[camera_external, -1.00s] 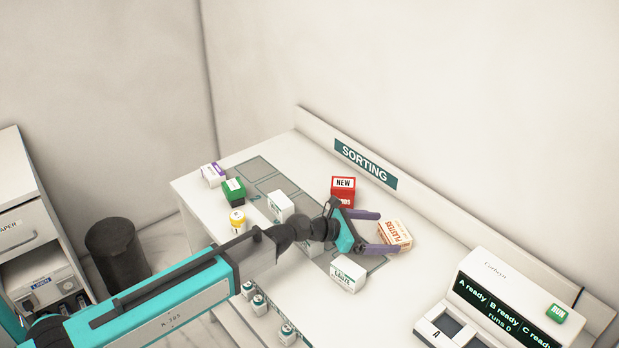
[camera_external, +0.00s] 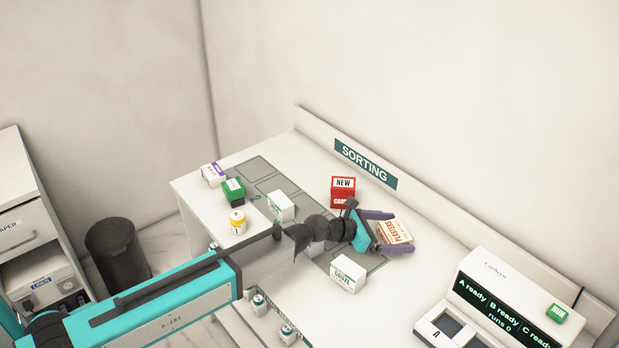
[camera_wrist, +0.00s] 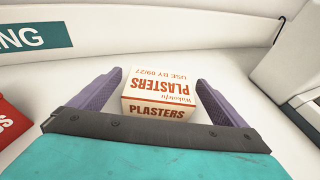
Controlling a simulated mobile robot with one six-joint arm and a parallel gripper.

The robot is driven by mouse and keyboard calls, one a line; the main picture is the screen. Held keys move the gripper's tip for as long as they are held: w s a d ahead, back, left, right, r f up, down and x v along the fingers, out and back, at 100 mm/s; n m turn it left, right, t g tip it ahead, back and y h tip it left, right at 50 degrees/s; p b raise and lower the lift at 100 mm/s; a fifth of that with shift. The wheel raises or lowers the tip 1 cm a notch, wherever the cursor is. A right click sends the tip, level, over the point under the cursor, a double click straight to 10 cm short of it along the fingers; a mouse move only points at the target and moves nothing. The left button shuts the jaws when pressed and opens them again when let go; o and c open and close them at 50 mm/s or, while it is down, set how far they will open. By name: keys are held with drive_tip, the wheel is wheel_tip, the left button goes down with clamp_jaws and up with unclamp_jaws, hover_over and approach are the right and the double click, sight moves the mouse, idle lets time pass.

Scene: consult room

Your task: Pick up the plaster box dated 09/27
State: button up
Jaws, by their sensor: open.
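The plaster box (camera_external: 396,232) is white and orange-red and stands on the sorting table near the back wall strip. In the wrist view the plaster box (camera_wrist: 158,92) reads "PLASTERS" and "USE BY 09/27". My gripper (camera_external: 394,231) is open, its two purple fingers on either side of the box. Whether a finger touches the box lower down cannot be told.
A red "NEW" box (camera_external: 342,191) stands left of my gripper. A white gauze box (camera_external: 348,274) stands in front of it. Another white box (camera_external: 281,206), a green box (camera_external: 233,190) and a yellow-capped jar (camera_external: 237,222) are farther left. The display machine (camera_external: 510,305) is at right.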

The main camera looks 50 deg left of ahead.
sight(395, 231)
drive_tip(key=shift+w, duration=0.1)
idle(0.5)
drive_tip(key=c, duration=1.2)
drive_tip(key=shift+o, duration=0.2)
drive_tip(key=shift+r, duration=5)
